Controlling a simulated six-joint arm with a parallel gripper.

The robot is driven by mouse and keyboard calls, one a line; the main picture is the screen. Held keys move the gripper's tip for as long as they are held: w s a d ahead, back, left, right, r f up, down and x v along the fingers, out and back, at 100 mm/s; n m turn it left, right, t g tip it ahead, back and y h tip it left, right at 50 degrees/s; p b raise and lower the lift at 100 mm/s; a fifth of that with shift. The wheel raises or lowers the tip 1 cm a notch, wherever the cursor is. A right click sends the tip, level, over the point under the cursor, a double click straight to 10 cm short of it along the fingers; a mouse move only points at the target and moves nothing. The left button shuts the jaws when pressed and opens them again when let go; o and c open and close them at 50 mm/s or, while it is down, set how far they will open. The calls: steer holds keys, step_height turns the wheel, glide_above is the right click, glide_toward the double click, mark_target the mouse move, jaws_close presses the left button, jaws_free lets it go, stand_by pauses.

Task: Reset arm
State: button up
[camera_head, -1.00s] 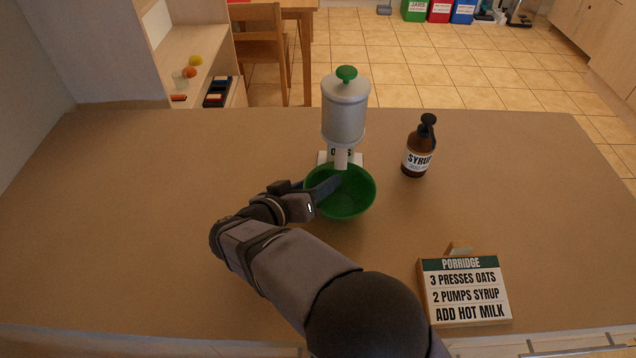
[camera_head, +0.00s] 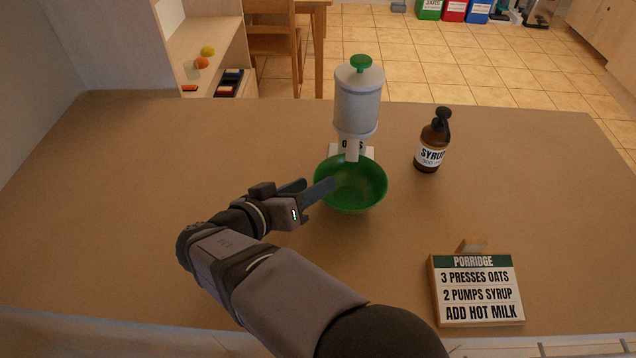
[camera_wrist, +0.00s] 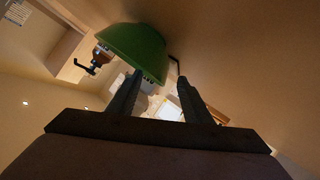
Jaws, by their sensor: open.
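My gripper (camera_head: 309,188) is open and empty at the left side of the green bowl (camera_head: 365,196). Its fingers lie just beside or over the bowl's left rim; I cannot tell whether they touch it. In the wrist view the two fingers (camera_wrist: 155,95) stand apart with the green bowl (camera_wrist: 138,46) beyond them. The bowl stands upright on the table under the spout of the oats dispenser (camera_head: 357,105), which is white-grey with a green knob. The inside of the bowl that shows is plain green.
A brown syrup pump bottle (camera_head: 431,145) stands right of the dispenser. A porridge recipe sign (camera_head: 477,288) stands at the front right. The brown table (camera_head: 120,200) is clear on the left. A shelf (camera_head: 205,60) stands beyond its back left edge.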

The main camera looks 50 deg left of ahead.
steer(key=shift+s+r, duration=0.1)
steer(key=shift+s, duration=0.15)
steer(key=shift+r, duration=0.1)
